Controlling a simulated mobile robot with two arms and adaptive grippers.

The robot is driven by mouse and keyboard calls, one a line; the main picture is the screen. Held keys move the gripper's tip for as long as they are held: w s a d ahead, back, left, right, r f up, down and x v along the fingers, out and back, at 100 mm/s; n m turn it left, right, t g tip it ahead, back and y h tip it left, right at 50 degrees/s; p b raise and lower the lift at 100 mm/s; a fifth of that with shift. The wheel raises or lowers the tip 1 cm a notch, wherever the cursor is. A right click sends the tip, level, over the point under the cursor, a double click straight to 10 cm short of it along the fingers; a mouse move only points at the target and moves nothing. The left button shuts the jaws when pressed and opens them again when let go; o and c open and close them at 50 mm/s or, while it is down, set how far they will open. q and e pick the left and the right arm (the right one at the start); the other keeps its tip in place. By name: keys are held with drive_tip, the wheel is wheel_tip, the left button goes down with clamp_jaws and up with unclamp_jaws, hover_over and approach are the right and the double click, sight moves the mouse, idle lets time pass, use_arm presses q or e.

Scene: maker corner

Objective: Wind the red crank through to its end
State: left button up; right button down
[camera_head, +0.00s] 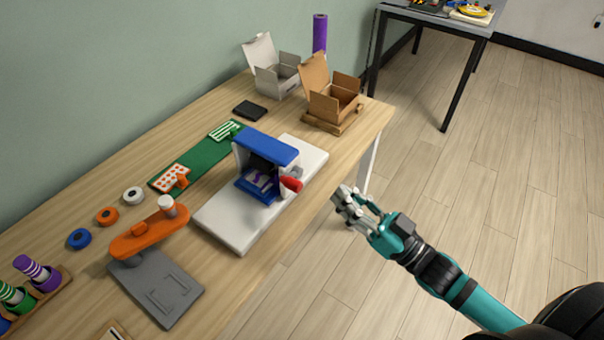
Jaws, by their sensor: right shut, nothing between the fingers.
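The red crank (291,184) sticks out from the right side of a small blue-topped machine (268,147). The machine stands on a white base plate (224,222) on the wooden table. My right gripper (344,194) is shut and empty. In the picture it is to the right of the crank, apart from it, over the floor beyond the table's edge. Most of the crank's mount is hidden behind its red grip. My left gripper is not in view.
An orange-armed tool on a grey plate (150,290) stands left of the machine. A green mat (207,157) lies behind it. A brown open box (333,103) and a white box (274,82) stand at the far end.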

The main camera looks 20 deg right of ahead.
drive_tip(key=w+a+r+m+p, duration=0.2)
drive_tip(key=w+a+r, duration=0.25)
drive_tip(key=w, duration=0.35)
drive_tip(key=shift+t+h, duration=0.3)
drive_tip(key=shift+s+a+f, duration=0.1)
drive_tip(key=shift+a+f, duration=0.05)
drive_tip(key=shift+f, duration=0.65)
drive_tip(key=shift+s+a+f, duration=0.1)
drive_tip(key=shift+a+f, duration=0.05)
drive_tip(key=shift+f, duration=0.65)
drive_tip(key=shift+s+a+f, duration=0.1)
drive_tip(key=shift+a+f, duration=0.05)
drive_tip(key=shift+f, duration=0.65)
drive_tip(key=shift+n, duration=0.4)
wheel_tip(320, 180, down, 9)
drive_tip(key=s+a+n+g+y+b, duration=0.1)
drive_tip(key=n+g+y+b, duration=0.3)
drive_tip(key=n, duration=1.6)
drive_tip(key=shift+s+a+f+g+y+b, duration=0.15)
drive_tip(key=shift+s+a+g+y+b, duration=0.35)
drive_tip(key=shift+g, duration=1.1)
drive_tip(key=shift+w+a+h, duration=0.1)
drive_tip(key=shift+w+h, duration=0.05)
drive_tip(key=shift+h, duration=0.15)
